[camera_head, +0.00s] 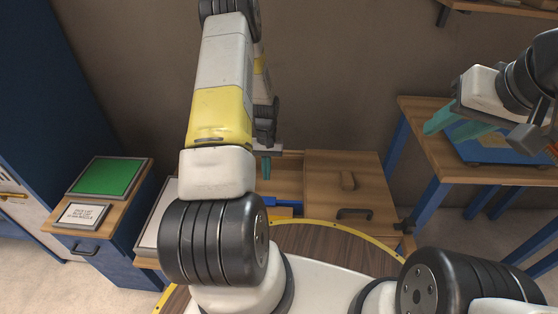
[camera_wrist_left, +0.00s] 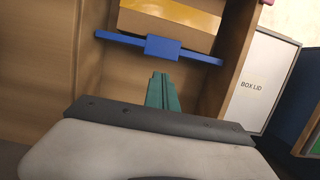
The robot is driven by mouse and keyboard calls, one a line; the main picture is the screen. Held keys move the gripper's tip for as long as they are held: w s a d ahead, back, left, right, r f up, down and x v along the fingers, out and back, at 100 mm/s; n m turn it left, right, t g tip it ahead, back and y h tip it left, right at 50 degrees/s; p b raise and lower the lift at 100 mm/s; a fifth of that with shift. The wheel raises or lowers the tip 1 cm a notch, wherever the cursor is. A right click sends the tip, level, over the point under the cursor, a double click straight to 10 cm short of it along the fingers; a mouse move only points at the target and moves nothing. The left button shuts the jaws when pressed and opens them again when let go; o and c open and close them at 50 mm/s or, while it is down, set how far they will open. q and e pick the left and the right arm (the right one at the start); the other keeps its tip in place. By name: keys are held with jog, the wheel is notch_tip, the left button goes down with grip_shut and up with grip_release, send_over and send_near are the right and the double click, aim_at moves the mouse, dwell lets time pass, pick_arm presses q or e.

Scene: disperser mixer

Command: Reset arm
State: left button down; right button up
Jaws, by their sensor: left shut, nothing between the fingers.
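My left gripper (camera_head: 266,167) hangs over the open wooden compartment (camera_head: 288,178) in the head view, partly hidden behind my own arm. In the left wrist view its teal fingers (camera_wrist_left: 162,92) are together with nothing between them. They point toward a blue bar (camera_wrist_left: 162,47) inside the compartment, with a gap seeming to show between them. My right gripper (camera_head: 492,138) is at the right of the head view, its teal fingers spread apart and empty. It is over a blue tray-like piece on the right table.
A wooden block with a yellow top (camera_wrist_left: 170,18) lies beyond the blue bar. A green panel (camera_head: 105,177) is on the left cabinet.

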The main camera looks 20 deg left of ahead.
pick_arm(q)
jog(key=s+d+r+m+t, duration=0.1)
jog(key=d+r+t, duration=0.15)
jog(key=r, duration=1.15)
jog(key=s+d+r+t, duration=0.1)
jog(key=d+r+t, duration=0.15)
jog(key=r, duration=1.05)
jog(key=s+d+r+m+t, duration=0.1)
jog(key=s+d+r+t, duration=0.1)
jog(key=s+r, duration=0.6)
jog(key=s+d+r+m+t+h, duration=0.1)
jog(key=s+d+r, duration=0.3)
jog(key=s+r, duration=0.4)
jog(key=shift+s+d+m+t, duration=0.3)
jog(key=shift+s+d+t, duration=0.15)
jog(key=shift+s, duration=0.5)
